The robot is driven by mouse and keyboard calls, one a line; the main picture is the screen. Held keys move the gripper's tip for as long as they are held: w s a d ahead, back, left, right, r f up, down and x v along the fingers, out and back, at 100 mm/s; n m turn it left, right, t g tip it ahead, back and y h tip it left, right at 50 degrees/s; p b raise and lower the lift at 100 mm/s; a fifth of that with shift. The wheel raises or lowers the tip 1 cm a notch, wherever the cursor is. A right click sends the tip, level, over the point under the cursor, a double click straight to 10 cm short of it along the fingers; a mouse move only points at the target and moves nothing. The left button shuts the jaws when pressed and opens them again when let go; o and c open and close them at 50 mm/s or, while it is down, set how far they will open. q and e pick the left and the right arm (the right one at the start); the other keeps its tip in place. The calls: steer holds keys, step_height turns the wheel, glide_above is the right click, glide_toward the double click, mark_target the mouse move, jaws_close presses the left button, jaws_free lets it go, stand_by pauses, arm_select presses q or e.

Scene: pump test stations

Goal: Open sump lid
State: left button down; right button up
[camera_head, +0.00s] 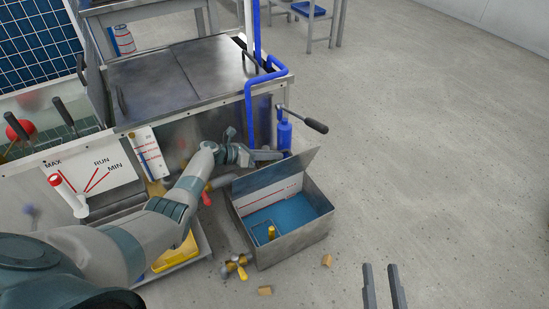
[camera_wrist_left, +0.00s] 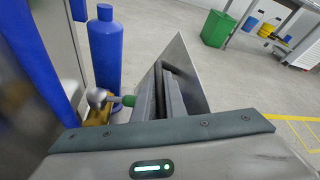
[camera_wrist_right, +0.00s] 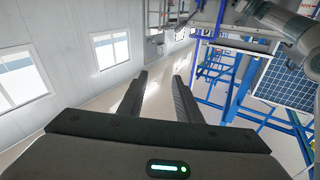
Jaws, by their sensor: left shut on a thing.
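The sump is a grey metal box (camera_head: 295,240) on the floor, with blue liquid (camera_head: 290,212) and a small yellow fitting (camera_head: 272,232) visible inside. Its grey lid (camera_head: 300,162) stands raised and tilted along the box's far side, leaving the inside exposed. My left gripper (camera_head: 268,155) is at the lid's upper edge and shut on it. In the left wrist view the lid (camera_wrist_left: 190,75) shows as a plate at the closed fingers (camera_wrist_left: 165,95). The exact grip is partly hidden. My right gripper (camera_head: 384,285) is open and empty, right of the box; its fingers are apart in the right wrist view (camera_wrist_right: 157,95).
The steel-topped bench (camera_head: 180,70) is at left. A brass valve (camera_head: 236,266) and small blocks (camera_head: 327,260) lie near the box. The floor at right is clear.

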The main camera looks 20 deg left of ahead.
arm_select(q)
steer(key=c, duration=1.8)
jaws_free()
steer(key=shift+a, duration=0.1)
